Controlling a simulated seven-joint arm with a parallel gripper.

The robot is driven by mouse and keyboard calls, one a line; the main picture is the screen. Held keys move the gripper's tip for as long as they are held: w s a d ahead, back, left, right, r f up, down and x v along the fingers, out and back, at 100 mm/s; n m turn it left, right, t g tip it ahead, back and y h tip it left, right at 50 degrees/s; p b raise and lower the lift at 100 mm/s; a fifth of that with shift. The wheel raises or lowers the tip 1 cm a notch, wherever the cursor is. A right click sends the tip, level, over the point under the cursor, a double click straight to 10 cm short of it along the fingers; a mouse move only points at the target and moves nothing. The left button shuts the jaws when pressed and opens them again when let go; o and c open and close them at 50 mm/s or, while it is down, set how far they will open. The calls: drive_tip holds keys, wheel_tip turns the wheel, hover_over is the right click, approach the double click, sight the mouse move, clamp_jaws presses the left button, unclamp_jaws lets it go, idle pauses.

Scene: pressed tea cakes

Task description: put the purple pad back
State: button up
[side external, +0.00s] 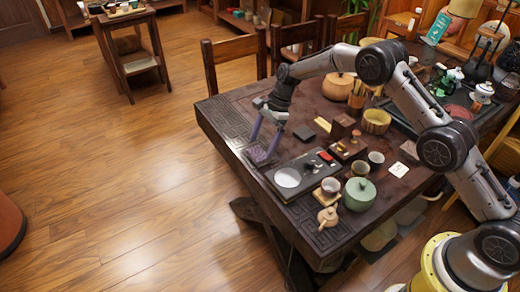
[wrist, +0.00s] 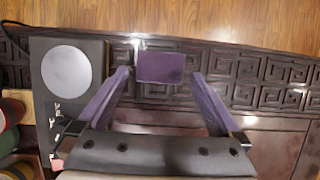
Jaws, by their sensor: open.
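The purple pad (wrist: 160,67) is a small, roughly square piece on the carved border of the dark table, near its edge. In the side view the pad (side external: 258,156) shows just below the fingertips. My gripper (wrist: 160,78) is open, with its two purplish fingers on either side of the pad in the wrist picture and no contact visible. The side view shows my gripper (side external: 261,146) pointing down over the table's left part. The exact height of the fingertips above the pad is hard to tell.
A dark scale (side external: 312,166) with a round pale plate (side external: 288,178) lies beside the pad. Cups, a green lidded pot (side external: 359,194) and a small teapot (side external: 327,216) stand nearer the front. A small dark block (side external: 304,133) lies behind. The carved border right of the pad is clear in the wrist view.

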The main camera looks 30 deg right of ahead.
drive_tip(key=s+d+r+n+t+h, duration=0.1)
drive_tip(key=s+d+r+n, duration=0.15)
drive_tip(key=r, duration=0.75)
drive_tip(key=s+d+r+n, duration=0.15)
drive_tip(key=s+r, duration=0.25)
drive_tip(key=r, duration=0.5)
drive_tip(key=s+d+r+n+t+h, duration=0.1)
drive_tip(key=s+d+r+n, duration=0.1)
drive_tip(key=s+r, duration=0.35)
drive_tip(key=s+d+r+n+t, duration=0.1)
drive_tip(key=s+r+n, duration=0.25)
drive_tip(key=s, duration=0.35)
drive_tip(key=s+d+f+n+t+h, duration=0.1)
drive_tip(key=s+n, duration=0.3)
drive_tip(key=s, duration=0.7)
drive_tip(key=s+d+n+t+h, duration=0.1)
drive_tip(key=s+n, duration=0.3)
drive_tip(key=s, duration=0.8)
drive_tip(key=shift+s+d+f+t+h, duration=0.2)
drive_tip(key=shift+d+f+t+h, duration=0.15)
drive_tip(key=shift+d, duration=0.55)
drive_tip(key=shift+n, duration=0.25)
drive_tip(key=shift+c, duration=0.3)
